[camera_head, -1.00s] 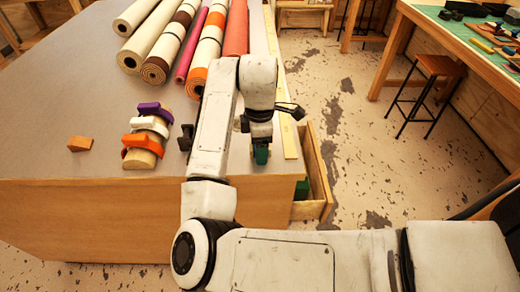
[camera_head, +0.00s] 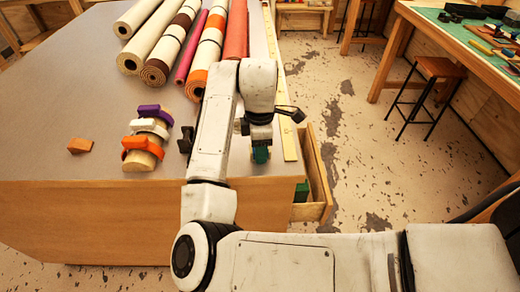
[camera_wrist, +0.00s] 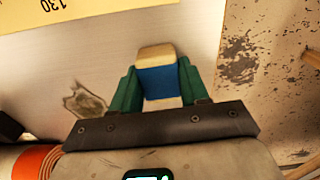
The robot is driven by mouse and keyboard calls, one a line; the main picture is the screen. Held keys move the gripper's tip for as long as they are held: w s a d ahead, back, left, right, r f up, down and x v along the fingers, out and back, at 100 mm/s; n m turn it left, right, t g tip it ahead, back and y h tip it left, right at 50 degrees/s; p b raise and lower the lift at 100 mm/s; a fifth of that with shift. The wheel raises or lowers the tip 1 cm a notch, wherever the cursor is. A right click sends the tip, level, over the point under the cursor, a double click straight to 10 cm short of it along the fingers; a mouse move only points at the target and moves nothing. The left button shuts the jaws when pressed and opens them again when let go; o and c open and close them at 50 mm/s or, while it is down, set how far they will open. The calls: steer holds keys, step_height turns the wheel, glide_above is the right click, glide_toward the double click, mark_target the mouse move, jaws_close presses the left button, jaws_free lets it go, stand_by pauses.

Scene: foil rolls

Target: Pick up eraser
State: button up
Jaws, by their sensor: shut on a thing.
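The eraser (camera_wrist: 158,80) is a cream block with a blue sleeve in the wrist view. It lies between the two green fingers of my gripper (camera_wrist: 157,86), which touch it on both sides. In the head view my gripper (camera_head: 260,154) points down over the near right part of the grey tabletop (camera_head: 80,105). The eraser is too small and covered to make out there. I cannot tell whether it is clear of the surface.
Several rolls (camera_head: 198,60) lie at the back. A yellow ruler (camera_head: 289,140) runs along the right edge. An open drawer (camera_head: 318,190) juts out below it.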

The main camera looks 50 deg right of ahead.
steer(key=shift+r, duration=0.55)
step_height(320, 180, up, 3)
steer(key=shift+s+a+r+p, duration=0.1)
steer(key=shift+s+p, duration=0.05)
steer(key=shift+p, duration=0.2)
steer(key=s+a+r+p, duration=0.1)
steer(key=s+a+r, duration=0.1)
steer(key=s+r, duration=0.2)
steer(key=s+a+r, duration=0.2)
steer(key=s+r, duration=0.2)
steer(key=s, duration=0.4)
steer(key=shift+s+a+r+p, duration=0.35)
steer(key=shift+s+a, duration=0.05)
steer(key=o, duration=0.5)
steer(key=c, duration=0.4)
steer(key=shift+o, duration=0.2)
steer(key=shift+d, duration=0.1)
